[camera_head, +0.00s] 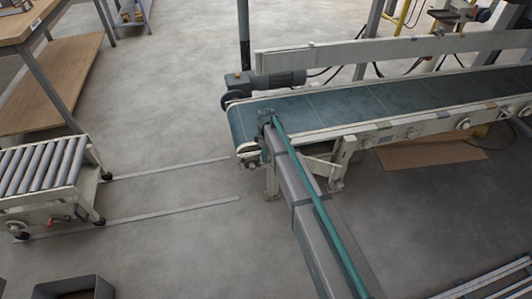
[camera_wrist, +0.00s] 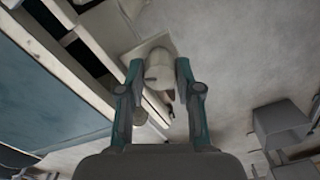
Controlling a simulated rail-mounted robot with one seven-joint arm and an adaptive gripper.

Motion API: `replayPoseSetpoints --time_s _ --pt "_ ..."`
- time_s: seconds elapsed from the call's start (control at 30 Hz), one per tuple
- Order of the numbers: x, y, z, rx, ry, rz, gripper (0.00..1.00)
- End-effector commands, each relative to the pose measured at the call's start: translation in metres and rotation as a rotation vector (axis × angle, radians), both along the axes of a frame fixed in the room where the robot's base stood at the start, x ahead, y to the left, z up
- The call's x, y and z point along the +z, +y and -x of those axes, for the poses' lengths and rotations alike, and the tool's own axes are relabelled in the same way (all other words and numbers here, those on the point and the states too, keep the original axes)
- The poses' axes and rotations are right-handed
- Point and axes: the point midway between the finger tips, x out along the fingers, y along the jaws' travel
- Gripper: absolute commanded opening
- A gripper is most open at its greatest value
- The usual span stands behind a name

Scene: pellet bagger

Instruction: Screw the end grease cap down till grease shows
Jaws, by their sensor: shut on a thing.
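The pale cream, round grease cap (camera_wrist: 157,76) is in the upper middle of the wrist view, against a cream plate-like part of the conveyor's end. My gripper (camera_wrist: 160,66) has one teal finger on each side of the cap and is shut on it. A small dark reddish spot shows just below the cap; I cannot tell what it is. No grease can be made out. In the head view, my arm reaches to the near end of the belt conveyor (camera_head: 330,107), and the cap cannot be made out there.
A grey motor (camera_head: 275,80) sits at the conveyor's end, behind the belt. A roller cart (camera_head: 42,170) stands at the left by two floor rails. A workbench (camera_head: 25,22) is at the upper left. Floor between cart and conveyor is clear.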

Motion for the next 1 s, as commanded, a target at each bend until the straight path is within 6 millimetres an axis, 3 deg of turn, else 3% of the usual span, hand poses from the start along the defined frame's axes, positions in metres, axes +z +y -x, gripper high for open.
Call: replayPoseSetpoints --time_s 1.0 --pt "0.001 0.0 -0.0002 -0.966 -0.001 0.001 0.0"
